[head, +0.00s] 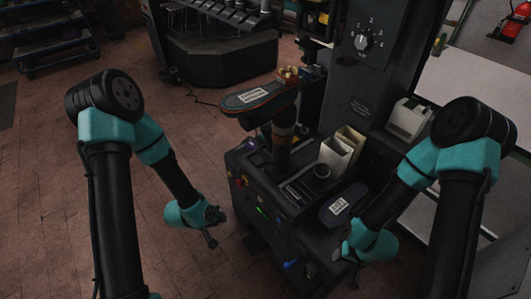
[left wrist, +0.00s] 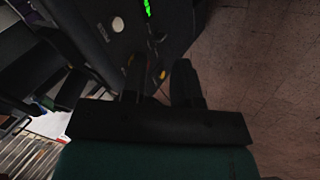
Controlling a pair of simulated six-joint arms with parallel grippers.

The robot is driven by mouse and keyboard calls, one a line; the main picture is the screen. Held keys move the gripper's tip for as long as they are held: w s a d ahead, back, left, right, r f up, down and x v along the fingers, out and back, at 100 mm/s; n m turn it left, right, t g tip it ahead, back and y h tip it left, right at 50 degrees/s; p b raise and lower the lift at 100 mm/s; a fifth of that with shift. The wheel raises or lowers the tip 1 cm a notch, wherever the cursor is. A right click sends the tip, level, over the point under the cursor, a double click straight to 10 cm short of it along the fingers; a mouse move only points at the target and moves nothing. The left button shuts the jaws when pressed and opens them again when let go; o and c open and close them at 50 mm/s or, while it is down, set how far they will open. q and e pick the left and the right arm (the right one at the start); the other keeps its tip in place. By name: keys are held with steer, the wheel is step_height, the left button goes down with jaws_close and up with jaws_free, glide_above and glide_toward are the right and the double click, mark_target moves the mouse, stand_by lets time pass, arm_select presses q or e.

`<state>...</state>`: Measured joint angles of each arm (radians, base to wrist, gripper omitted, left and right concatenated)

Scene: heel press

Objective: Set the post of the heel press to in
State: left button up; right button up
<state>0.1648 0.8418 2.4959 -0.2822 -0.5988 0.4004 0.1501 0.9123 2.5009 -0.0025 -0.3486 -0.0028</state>
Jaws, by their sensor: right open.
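The heel press (head: 262,195) stands in the middle of the head view, with a tall dark column behind it. A dark upright post (head: 281,150) rises from its base and carries a shoe-shaped pad with a white label (head: 256,97), which juts out to the left. My left gripper (head: 211,240) is left of the press front, apart from it. In the left wrist view its two fingers (left wrist: 160,85) are spread with nothing between them, and the dark panel lies beyond. My right gripper (head: 346,268) is open and empty at the front right of the press, below a second labelled sole (head: 343,203).
A numbered dial (head: 362,42) is on the column. Cream bins (head: 340,150) and a round black cup (head: 321,176) stand on the press top. A green light (head: 262,212) and coloured buttons are on the front panel. The brick floor (head: 160,220) at left is clear.

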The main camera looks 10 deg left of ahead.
arm_select(q)
steer(key=w+d+r+n+t+h, duration=0.1)
steer(key=w+r+n+t+h, duration=0.25)
steer(key=w+r, duration=0.4)
steer(key=n+t+h, duration=0.1)
steer(key=t+h, duration=0.2)
glide_toward(262, 156)
steer(key=v, duration=0.5)
steer(key=shift+w+r+g, duration=0.1)
steer(key=shift+r+g, duration=0.05)
steer(key=shift+g, duration=0.1)
steer(key=shift+d, duration=0.1)
steer(key=x, duration=1.7)
steer(key=shift+w, duration=0.25)
jaws_close()
